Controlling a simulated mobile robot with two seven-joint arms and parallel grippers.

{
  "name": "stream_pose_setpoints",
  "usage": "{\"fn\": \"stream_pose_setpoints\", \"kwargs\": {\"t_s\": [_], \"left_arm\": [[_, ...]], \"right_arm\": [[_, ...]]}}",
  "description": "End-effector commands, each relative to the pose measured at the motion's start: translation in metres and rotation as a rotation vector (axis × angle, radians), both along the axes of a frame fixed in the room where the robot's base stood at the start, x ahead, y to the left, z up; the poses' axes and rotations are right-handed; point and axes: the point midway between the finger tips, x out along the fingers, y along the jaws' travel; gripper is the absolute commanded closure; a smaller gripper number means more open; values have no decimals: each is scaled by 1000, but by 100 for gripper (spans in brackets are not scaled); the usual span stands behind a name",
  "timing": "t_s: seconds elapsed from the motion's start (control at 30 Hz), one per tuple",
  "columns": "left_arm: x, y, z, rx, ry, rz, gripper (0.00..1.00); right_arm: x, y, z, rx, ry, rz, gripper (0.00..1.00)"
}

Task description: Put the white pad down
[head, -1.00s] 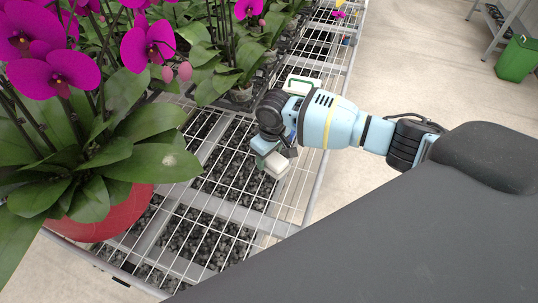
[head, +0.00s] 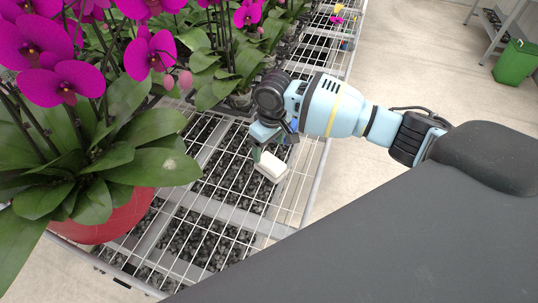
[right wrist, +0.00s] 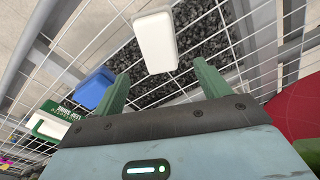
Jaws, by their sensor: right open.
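The white pad (head: 270,166) lies on the wire mesh of the bench, near its right side, in the head view. In the right wrist view the pad (right wrist: 155,42) is a pale rounded block just beyond the fingertips, apart from them. My right gripper (head: 262,148) is close by the pad, on its far side in the head view. Its two green fingers (right wrist: 161,80) are spread with nothing between them in the right wrist view. My left gripper is not in view.
A blue block (right wrist: 94,88) and a green-and-white box (right wrist: 52,126) are beside the right gripper in the right wrist view. A red pot (head: 105,228) with a magenta orchid stands at the left. The mesh bench (head: 205,235) is bare in front of the pad.

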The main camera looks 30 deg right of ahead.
Motion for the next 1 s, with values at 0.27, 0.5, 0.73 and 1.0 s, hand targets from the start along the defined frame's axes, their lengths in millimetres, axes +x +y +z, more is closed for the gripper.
{"fn": "stream_pose_setpoints", "kwargs": {"t_s": [0.27, 0.5, 0.73, 1.0], "left_arm": [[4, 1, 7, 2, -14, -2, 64], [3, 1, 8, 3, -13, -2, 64], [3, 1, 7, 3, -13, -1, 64], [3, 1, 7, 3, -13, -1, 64]], "right_arm": [[-2, -1, 43, 1, -2, -1, 25], [-3, -2, 51, 1, 1, 0, 25], [-3, -2, 51, 1, 1, -1, 25], [-3, -2, 51, 0, 1, 0, 25]]}}
